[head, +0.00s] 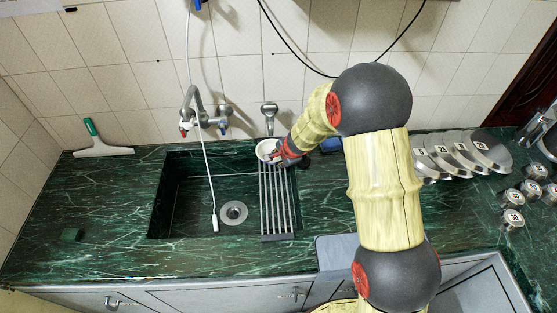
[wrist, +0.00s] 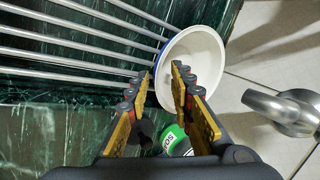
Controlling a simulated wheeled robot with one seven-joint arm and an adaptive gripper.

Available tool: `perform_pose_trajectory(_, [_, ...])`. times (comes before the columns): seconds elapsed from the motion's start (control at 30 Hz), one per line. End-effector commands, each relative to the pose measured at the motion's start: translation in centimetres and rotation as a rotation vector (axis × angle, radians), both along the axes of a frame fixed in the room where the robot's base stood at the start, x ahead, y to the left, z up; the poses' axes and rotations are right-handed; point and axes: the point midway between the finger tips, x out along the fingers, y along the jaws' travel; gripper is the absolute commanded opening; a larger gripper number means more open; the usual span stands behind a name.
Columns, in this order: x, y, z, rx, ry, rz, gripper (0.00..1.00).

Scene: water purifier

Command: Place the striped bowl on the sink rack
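The bowl (head: 267,149) is at the back end of the metal sink rack (head: 278,205), against the back edge of the sink. In the wrist view the bowl (wrist: 203,62) is white inside with a blue line at its rim, and it overlaps the ends of the rack bars (wrist: 75,45). Stripes cannot be made out. My gripper (wrist: 161,72) is at the bowl's near rim, one finger over the inside and the other outside. A gap shows between the fingertips. In the head view my gripper (head: 281,154) hides part of the bowl.
The green marble sink (head: 180,195) is empty left of the rack, with a hose hanging in it. A metal tap (head: 269,112) stands behind the bowl. A green-labelled container (wrist: 177,141) shows below my fingers. Stacked metal lids (head: 460,152) lie right.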

Motion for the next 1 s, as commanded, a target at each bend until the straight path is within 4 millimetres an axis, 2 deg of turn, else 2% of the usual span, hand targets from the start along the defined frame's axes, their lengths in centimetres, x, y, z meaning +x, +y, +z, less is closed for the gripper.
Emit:
perform_pose_trajectory(0.13, [0.0, 0.0, 0.3, 0.000, 0.000, 0.000, 0.23])
perform_pose_trajectory(0.27, [-0.7, -0.3, 1.9, 0.000, -0.001, 0.001, 0.23])
perform_pose_trajectory(0.5, [-3.0, -1.3, 6.4, 0.000, -0.003, 0.000, 0.23])
perform_pose_trajectory(0.7, [-4.7, -2.1, 9.3, 0.000, -0.001, -0.001, 0.23])
perform_pose_trajectory(1.0, [-5.6, -2.4, 10.6, 0.000, 0.000, -0.001, 0.23])
